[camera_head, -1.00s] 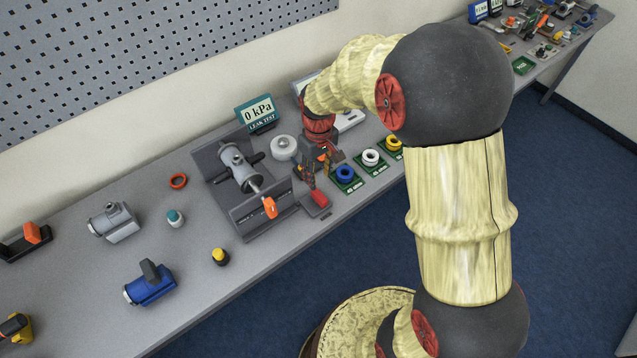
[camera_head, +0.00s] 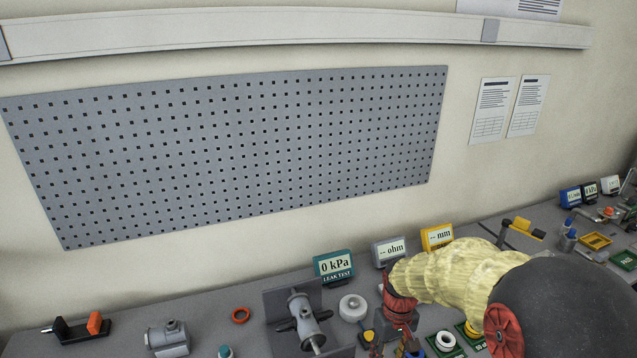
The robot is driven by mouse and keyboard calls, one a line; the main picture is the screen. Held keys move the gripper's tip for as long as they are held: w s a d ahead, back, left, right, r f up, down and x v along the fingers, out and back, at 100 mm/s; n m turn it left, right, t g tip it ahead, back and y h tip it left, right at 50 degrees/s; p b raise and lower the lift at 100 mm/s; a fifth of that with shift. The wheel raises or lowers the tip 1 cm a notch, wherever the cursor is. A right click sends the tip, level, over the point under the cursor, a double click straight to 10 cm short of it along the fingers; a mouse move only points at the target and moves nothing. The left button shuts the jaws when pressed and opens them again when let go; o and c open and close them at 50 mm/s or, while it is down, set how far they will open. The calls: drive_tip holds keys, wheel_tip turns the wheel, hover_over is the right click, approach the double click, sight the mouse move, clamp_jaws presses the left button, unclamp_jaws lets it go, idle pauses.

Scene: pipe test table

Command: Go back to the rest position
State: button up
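My arm comes in from the lower right of the head view, with cream sleeves and dark joints. My gripper (camera_head: 391,345) hangs below the red wrist at the bottom edge of the picture. Its fingertips are cut off or too small to tell whether they are open or shut. It is over the bench, just right of the leak test fixture (camera_head: 284,306). The fixture holds a grey valve body (camera_head: 304,316). The leak test display (camera_head: 334,267) behind it reads 0 kPa.
A white round part (camera_head: 352,307) and an orange ring (camera_head: 240,315) lie near the fixture. Another grey valve body (camera_head: 168,338) is at left. Ohm (camera_head: 389,251) and mm (camera_head: 437,237) displays stand behind my arm. A pegboard (camera_head: 240,150) covers the wall.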

drive_tip(key=s+r+m+t+b, duration=0.2)
drive_tip(key=s+r+t, duration=0.4)
drive_tip(key=s+r, duration=1.3)
drive_tip(key=shift+m+b, duration=0.3)
drive_tip(key=shift+b, duration=0.45)
drive_tip(key=shift+r, duration=0.1)
